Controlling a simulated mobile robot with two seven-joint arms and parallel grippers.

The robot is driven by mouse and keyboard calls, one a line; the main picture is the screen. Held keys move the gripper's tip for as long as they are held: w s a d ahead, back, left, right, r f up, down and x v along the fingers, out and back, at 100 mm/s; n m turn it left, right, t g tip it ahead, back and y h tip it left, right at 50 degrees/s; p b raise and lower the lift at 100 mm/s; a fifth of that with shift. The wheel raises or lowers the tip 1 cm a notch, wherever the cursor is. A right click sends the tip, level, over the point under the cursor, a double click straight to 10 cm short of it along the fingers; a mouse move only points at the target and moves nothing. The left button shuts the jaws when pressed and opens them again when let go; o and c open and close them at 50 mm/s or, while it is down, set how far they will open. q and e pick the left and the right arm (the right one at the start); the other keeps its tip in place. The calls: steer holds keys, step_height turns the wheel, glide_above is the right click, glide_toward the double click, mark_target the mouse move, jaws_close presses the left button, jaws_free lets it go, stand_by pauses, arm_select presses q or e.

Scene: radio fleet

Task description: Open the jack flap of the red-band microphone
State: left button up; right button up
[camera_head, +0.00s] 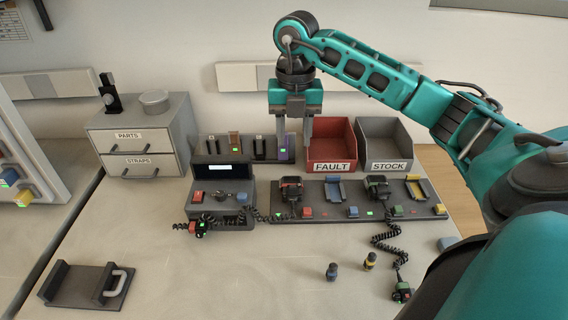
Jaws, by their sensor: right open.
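A small dark microphone (201,229) with a red patch at its left end and a green light lies in front of the grey console, at the end of a black coiled cord. I take it for the red-band one; its jack flap is too small to make out. Another microphone (402,292), dark with green, lies at the front right on its own coiled cord. My right gripper (294,140) points down with its fingers apart and empty, high over the back of the bench, behind and right of the red-patch microphone. My left gripper is not in view.
A grey console (238,187) stands behind the red-patch microphone. A radio rack (330,214) with two radios is right of it. Red FAULT (331,148) and grey STOCK (391,145) bins stand behind. Two small knobs (370,262) stand in front.

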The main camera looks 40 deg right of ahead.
mark_target(293, 186)
step_height(293, 186, down, 13)
steer(key=shift+r, duration=0.2)
stand_by(0.3)
jaws_close()
